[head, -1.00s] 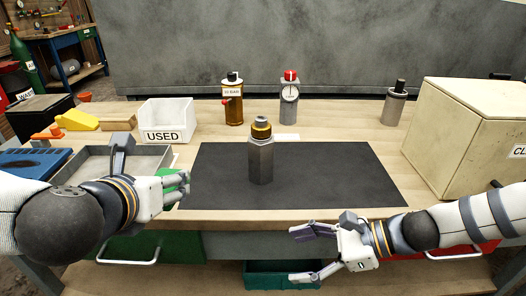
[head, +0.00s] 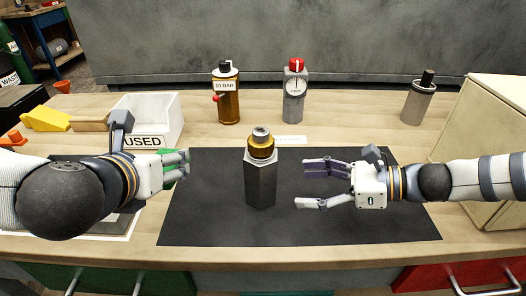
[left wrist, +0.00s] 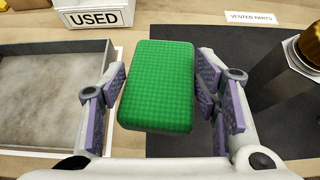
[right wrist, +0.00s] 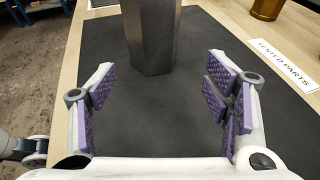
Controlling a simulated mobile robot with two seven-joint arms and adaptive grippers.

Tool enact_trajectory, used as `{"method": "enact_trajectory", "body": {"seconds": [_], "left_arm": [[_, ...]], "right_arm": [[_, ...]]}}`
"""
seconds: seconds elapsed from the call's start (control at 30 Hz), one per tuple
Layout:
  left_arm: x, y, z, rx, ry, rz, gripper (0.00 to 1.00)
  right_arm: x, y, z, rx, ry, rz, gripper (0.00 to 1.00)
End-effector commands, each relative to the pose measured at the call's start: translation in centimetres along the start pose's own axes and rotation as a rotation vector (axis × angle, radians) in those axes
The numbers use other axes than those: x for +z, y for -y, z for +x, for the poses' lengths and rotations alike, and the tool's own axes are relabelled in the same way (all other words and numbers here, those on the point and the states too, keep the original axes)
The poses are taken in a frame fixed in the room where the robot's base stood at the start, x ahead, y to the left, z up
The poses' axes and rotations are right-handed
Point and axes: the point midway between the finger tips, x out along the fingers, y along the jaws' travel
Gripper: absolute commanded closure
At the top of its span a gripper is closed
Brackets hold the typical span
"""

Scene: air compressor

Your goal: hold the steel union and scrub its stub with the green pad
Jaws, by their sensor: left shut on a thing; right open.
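The steel union (head: 261,182) stands upright on the black mat, a grey hexagonal body with a brass collar (head: 261,148) and a short grey stub (head: 261,133) on top. Its lower body also shows in the right wrist view (right wrist: 152,35). My left gripper (head: 183,165) is shut on the green pad (left wrist: 158,85), left of the union and apart from it. My right gripper (head: 308,185) is open and empty, right of the union, its fingers pointing at it with a gap between.
The black mat (head: 350,225) has free room around the union. A USED bin (head: 150,140) is at the back left, a wooden box (head: 490,130) at right.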

Motion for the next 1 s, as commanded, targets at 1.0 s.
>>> {"method": "enact_trajectory", "body": {"seconds": [1.0], "left_arm": [[-6.7, 0.0, 4.1, 0.0, -0.105, 0.0, 0.63]], "right_arm": [[-0.1, -0.1, 9.8, 0.001, 0.0, 0.001, 0.43]]}}
